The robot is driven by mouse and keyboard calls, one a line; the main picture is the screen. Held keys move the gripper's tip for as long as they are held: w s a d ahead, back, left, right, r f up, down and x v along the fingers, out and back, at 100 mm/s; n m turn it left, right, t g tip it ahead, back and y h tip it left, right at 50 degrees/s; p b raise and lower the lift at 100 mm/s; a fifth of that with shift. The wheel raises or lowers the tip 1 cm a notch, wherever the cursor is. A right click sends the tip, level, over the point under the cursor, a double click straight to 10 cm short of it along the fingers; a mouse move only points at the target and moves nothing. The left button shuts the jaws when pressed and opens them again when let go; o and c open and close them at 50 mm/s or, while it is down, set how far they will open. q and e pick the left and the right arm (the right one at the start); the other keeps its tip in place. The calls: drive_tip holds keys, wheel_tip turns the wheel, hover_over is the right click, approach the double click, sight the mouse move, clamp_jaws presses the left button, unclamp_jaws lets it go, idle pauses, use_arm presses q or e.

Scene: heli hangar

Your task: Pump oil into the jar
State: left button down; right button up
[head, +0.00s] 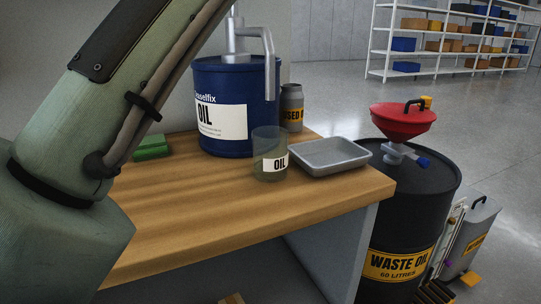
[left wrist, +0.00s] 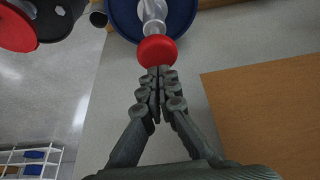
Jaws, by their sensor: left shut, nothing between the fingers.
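The blue oil drum (head: 205,80) stands on the wooden bench with a metal pump (head: 236,45) on its lid. The pump's spout (head: 268,62) bends down at the right, above a clear jar (head: 270,140) labelled OIL. The jar stands upright on the bench and looks greenish inside; its oil level is hard to tell. In the left wrist view the pump's red knob (left wrist: 157,49) is just beyond the fingertips of my left gripper (left wrist: 156,76). That gripper is shut and empty; whether it touches the knob is unclear. It is outside the head view. My right gripper is not in view.
A grey tray (head: 330,153) lies right of the jar on the bench (head: 215,210), with a used-oil can (head: 291,108) behind. A black waste oil drum (head: 425,190) with a red funnel (head: 403,117) stands right of the bench. A green item (head: 152,147) lies left of the drum.

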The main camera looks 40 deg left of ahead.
use_arm(q)
drive_tip(key=shift+f, duration=0.1)
drive_tip(key=shift+f+b, duration=2.75)
drive_tip(key=shift+f, duration=0.05)
drive_tip(key=shift+r+p, duration=2.75)
drive_tip(key=shift+r, duration=0.15)
drive_tip(key=shift+r, duration=0.1)
wheel_tip(320, 180, up, 6)
drive_tip(key=p, duration=0.5)
drive_tip(key=shift+p, duration=0.35)
